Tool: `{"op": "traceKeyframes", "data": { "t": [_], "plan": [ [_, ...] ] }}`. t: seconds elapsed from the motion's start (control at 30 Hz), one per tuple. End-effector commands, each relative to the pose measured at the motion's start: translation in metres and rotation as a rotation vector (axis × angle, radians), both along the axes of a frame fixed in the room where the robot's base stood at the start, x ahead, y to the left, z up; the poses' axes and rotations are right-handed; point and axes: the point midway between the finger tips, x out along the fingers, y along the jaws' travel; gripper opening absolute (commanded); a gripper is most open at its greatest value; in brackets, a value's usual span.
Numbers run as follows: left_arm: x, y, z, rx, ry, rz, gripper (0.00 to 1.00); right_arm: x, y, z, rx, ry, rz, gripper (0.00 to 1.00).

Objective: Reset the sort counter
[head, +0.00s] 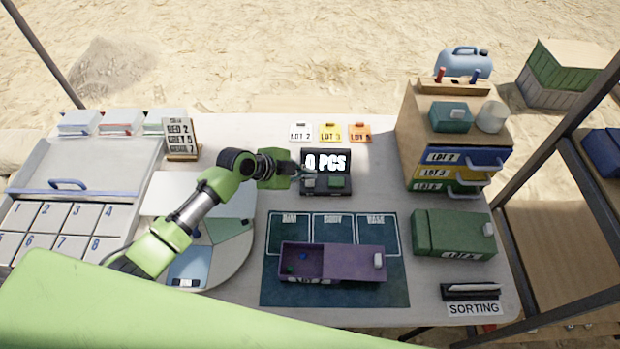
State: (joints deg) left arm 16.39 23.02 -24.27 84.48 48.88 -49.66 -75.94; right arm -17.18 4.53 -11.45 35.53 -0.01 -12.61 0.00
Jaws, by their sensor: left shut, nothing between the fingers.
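The sort counter (326,184) is a small dark box on the table, a little right of the middle of the head view. Its display reads "0 PCS". On its lower part sit two buttons, a grey one (308,182) on the left and a green one (337,181) on the right. My left gripper (298,172) is shut and empty at the counter's left edge, close to the grey button. I cannot tell whether it touches the counter. My right gripper is not in view.
A purple box (365,262) with small items lies on the dark blue mat (390,294). A drawer cabinet (412,125) and a green box (452,226) stand at right. Lot cards (331,132) lie behind the counter. A numbered tray (115,180) stands at left.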

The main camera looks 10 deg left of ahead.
Motion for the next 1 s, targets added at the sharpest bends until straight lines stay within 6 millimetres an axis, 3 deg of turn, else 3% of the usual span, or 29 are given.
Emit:
{"op": "traceKeyframes", "data": {
  "t": [0.27, 0.73, 1.0],
  "plan": [
    [0.0, 0.0, 0.002, 0.0, -0.001, 0.001, 0.0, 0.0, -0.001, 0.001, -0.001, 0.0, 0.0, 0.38],
    [0.0, 0.0, 0.046, -0.001, -0.001, 0.0, 0.0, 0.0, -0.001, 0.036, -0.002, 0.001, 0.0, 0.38],
    [0.0, 0.0, 0.049, -0.001, 0.0, 0.001, 0.0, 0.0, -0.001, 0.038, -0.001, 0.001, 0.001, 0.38]
  ]
}}
